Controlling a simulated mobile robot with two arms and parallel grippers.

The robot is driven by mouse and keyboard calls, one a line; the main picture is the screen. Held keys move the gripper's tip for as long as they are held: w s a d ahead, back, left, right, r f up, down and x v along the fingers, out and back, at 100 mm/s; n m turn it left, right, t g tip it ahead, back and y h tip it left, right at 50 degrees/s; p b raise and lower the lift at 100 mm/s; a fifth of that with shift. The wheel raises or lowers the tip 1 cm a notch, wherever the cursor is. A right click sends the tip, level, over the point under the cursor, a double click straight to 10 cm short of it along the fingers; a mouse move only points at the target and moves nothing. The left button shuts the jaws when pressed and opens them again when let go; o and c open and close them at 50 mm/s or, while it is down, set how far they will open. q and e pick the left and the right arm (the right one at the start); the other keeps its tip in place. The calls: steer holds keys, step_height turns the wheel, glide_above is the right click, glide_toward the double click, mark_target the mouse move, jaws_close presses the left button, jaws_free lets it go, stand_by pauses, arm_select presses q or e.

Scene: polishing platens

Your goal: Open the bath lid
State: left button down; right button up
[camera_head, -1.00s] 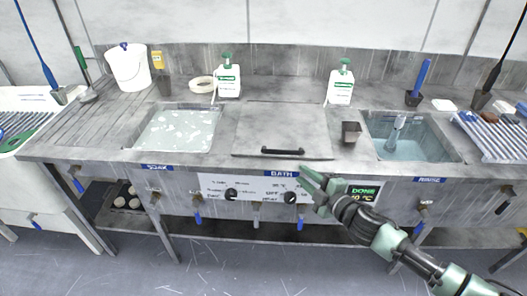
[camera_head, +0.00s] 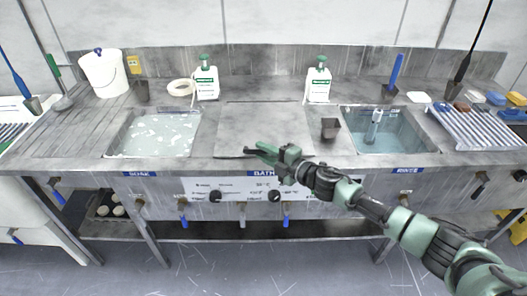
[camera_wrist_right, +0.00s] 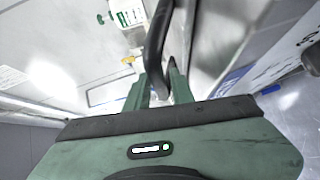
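The bath lid (camera_head: 262,115) is a flat grey metal panel, lying closed between the soak basin and the rinse basin. Its black bar handle (camera_head: 232,155) runs along the front edge, with the right part hidden behind my right gripper (camera_head: 259,151). In the right wrist view, the dark handle (camera_wrist_right: 158,38) passes between the two green fingers of my right gripper (camera_wrist_right: 160,83). The fingers look apart around it, and whether they touch it is hard to see. My left gripper is not in view.
The soak basin (camera_head: 154,133) with foamy water is on the left, and the rinse basin (camera_head: 384,132) is on the right. A dark cup (camera_head: 330,128) stands right of the lid. Two green-topped bottles (camera_head: 207,83) (camera_head: 318,84) stand behind it. Control knobs (camera_head: 216,197) line the front panel.

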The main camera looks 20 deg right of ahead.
jaws_close()
steer(key=shift+f, duration=0.15)
stand_by(1.3)
